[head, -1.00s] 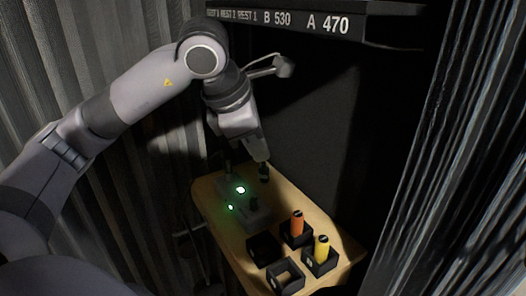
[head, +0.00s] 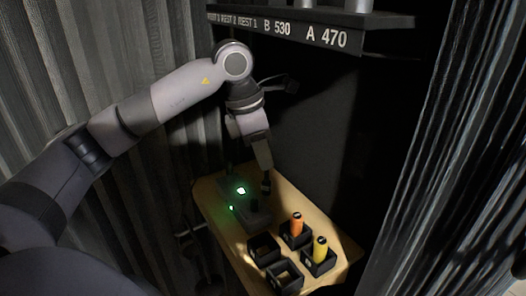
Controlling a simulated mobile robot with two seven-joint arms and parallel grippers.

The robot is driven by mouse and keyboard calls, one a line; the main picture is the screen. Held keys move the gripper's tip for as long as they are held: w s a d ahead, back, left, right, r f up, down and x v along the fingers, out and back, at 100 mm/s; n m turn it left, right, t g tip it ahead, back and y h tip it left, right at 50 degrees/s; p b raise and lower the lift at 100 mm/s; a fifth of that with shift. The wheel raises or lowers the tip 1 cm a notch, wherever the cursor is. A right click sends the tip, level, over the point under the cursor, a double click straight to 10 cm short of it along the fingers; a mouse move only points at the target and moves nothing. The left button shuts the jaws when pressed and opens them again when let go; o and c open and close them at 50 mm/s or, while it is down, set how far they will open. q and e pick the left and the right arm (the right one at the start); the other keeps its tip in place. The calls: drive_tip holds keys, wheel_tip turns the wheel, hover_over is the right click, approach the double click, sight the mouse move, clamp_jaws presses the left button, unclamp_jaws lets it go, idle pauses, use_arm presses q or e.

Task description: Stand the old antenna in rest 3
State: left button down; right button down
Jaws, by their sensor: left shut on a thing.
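My left gripper (head: 265,174) points down over the wooden bench and is shut on a small dark stub, most likely the old antenna (head: 267,187). Only its short dark lower part shows below the fingers. It is just behind the dark device with green lights (head: 256,215); I cannot tell whether it touches anything. The shelf edge (head: 290,30) at the top carries the labels REST 2, REST 1, B 530 and A 470. The leftmost rest label (head: 213,17) is hard to read. The rests themselves are hidden above the frame. My right gripper is out of view.
On the bench (head: 215,208), an orange cylinder (head: 296,224) and a yellow one (head: 320,249) stand in dark square holders. Two more holders, (head: 263,248) and (head: 285,277), look empty. Pale cylinders (head: 358,5) stand on the shelf. Curtains hang at both sides.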

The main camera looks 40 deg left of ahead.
use_arm(q)
drive_tip(key=shift+f, duration=0.2)
drive_tip(key=shift+f, duration=0.15)
drive_tip(key=c, duration=1.2)
unclamp_jaws()
